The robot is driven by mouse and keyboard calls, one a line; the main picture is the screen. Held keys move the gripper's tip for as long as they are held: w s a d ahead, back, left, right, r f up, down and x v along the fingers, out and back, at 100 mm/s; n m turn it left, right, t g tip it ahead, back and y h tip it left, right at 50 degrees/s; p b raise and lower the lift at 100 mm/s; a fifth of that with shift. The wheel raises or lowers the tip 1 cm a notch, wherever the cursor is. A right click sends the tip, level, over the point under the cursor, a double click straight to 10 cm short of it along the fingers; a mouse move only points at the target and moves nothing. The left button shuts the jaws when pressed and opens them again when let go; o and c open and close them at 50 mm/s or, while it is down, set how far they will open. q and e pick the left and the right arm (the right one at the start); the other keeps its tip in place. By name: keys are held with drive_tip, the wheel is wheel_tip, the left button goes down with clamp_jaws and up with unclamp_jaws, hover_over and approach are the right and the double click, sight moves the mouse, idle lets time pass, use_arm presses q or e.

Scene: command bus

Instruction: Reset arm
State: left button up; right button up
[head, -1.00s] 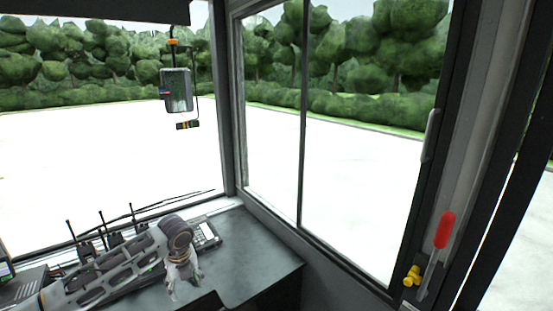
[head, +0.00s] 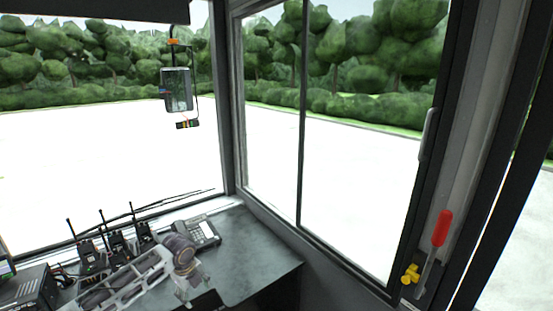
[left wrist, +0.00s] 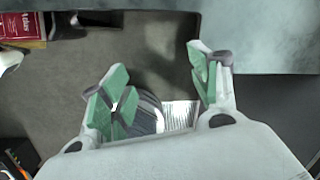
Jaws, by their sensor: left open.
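My left arm comes in from the lower left in the head view, over the near part of the dark desk (head: 250,262). My left gripper (head: 196,296) hangs down at the desk's near edge, at the bottom of the head view. In the left wrist view my left gripper (left wrist: 158,85) is open, with its green-padded fingers apart and nothing held between them. Below it are a grey floor and a round, ribbed metallic part that I cannot identify. My right gripper is not in view.
A desk phone (head: 197,234) and several upright radios (head: 115,243) stand at the back of the desk. The desk's right part is clear. A red-handled lever (head: 441,229) and a yellow knob (head: 410,274) are by the right window frame. A red book (left wrist: 22,28) shows in the wrist view.

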use_arm(q)
wheel_tip(320, 180, down, 19)
drive_tip(key=s+a+n+t, duration=0.1)
drive_tip(key=n, duration=0.7)
drive_tip(key=s+a+f+n, duration=0.1)
drive_tip(key=s+f+n, duration=0.2)
drive_tip(key=s+f, duration=0.45)
drive_tip(key=s+a+f+n, duration=0.1)
drive_tip(key=s+f+n, duration=0.3)
drive_tip(key=f, duration=0.6)
drive_tip(key=s+f+n, duration=0.2)
drive_tip(key=s+f, duration=0.4)
drive_tip(key=s, duration=0.3)
drive_tip(key=s+f+n, duration=0.1)
drive_tip(key=s+f, duration=0.5)
drive_tip(key=s, duration=0.4)
drive_tip(key=s+d+f+n+g, duration=0.1)
drive_tip(key=s+d+f+n, duration=0.1)
drive_tip(key=s, duration=0.9)
drive_tip(key=s+d+f+n+g, duration=0.1)
drive_tip(key=s+f, duration=0.3)
drive_tip(key=s, duration=0.8)
drive_tip(key=shift+d+n, duration=0.6)
drive_tip(key=shift+n, duration=0.1)
